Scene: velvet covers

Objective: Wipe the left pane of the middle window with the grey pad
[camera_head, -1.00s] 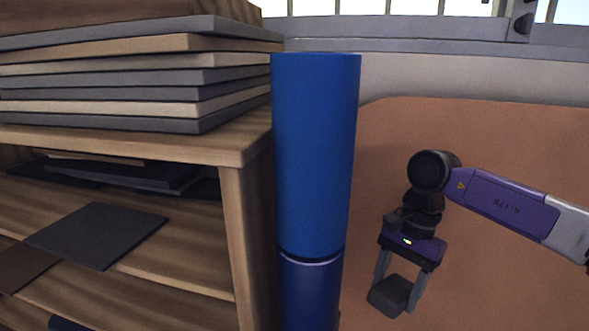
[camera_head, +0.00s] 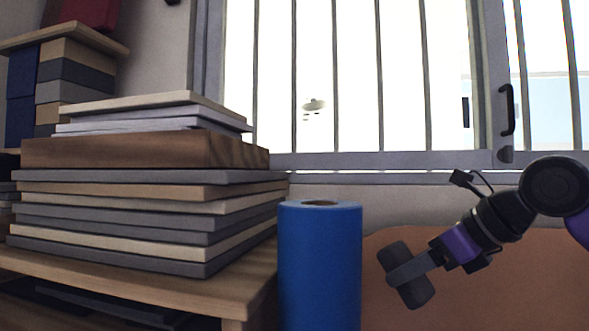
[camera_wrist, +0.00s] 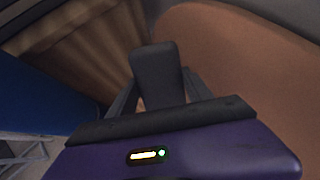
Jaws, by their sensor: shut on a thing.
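The grey pad (camera_head: 396,258) is held between the fingers of my gripper (camera_head: 408,270), which is shut on it, in front of a brown panel right of the blue roll. In the wrist view the pad (camera_wrist: 158,75) shows dark between the fingertips (camera_wrist: 158,98). The window (camera_head: 350,80) stands behind and above, with vertical bars across a bright pane and a black handle (camera_head: 507,110) on its frame at the right. The pad is below the sill and apart from the glass. I cannot tell from this view which window is the middle one.
A tall blue roll (camera_head: 319,265) stands left of my gripper, close by. A stack of boards (camera_head: 130,215) lies on a wooden shelf (camera_head: 225,290) at the left. The brown panel (camera_head: 450,300) is behind the gripper. Room is open before the window.

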